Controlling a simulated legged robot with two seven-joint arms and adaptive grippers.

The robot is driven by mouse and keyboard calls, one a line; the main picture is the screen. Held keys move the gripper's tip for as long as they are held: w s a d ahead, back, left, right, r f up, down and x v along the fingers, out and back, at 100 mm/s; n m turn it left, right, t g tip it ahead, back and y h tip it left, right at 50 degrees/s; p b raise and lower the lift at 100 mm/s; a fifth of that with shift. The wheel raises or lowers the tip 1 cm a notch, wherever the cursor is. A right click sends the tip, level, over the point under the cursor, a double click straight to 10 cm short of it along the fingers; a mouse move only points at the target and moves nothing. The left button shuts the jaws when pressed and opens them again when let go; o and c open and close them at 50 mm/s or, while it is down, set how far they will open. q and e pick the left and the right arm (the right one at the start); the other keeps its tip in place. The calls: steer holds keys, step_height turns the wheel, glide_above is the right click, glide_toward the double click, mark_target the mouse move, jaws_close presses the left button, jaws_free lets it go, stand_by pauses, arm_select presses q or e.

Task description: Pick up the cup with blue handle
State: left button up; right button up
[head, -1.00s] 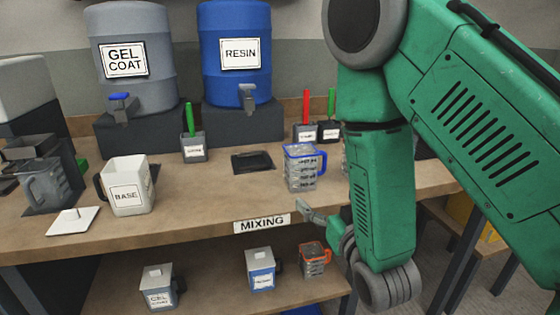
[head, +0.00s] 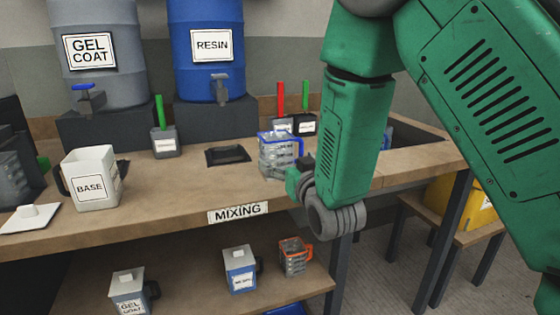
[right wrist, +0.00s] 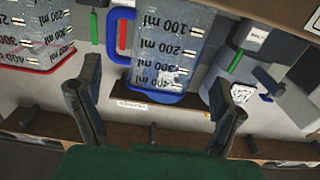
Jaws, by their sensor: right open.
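The cup with the blue handle (head: 278,158) is a clear measuring cup with a blue rim, upright on the workbench behind the MIXING label. In the right wrist view the cup (right wrist: 165,45) appears upside down, with its blue handle (right wrist: 116,30) on the left. My right gripper (head: 296,180) is beside the cup's near right side in the head view. In the right wrist view its fingers (right wrist: 156,80) are spread apart with the cup ahead between them, and nothing is held. Its fingertips are partly hidden in the head view. My left gripper is out of view.
A red-rimmed measuring cup (right wrist: 35,40) is at the left of the wrist view. Pots with red and green sticks (head: 292,122) stand behind the blue cup. A dark tray (head: 228,155) and the white BASE jug (head: 90,182) are to its left. Labelled cups sit on the lower shelf.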

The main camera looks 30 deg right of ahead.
mark_target(281, 156)
steer(key=x, duration=0.4)
steer(key=shift+w+a+b, duration=0.3)
steer(key=shift+b, duration=0.1)
steer(key=shift+w+d, duration=0.1)
steer(key=shift+w, duration=0.1)
steer(key=shift+d, duration=0.15)
steer(key=c, duration=1.3)
steer(key=shift+o, duration=0.2)
steer(key=shift+r, duration=0.1)
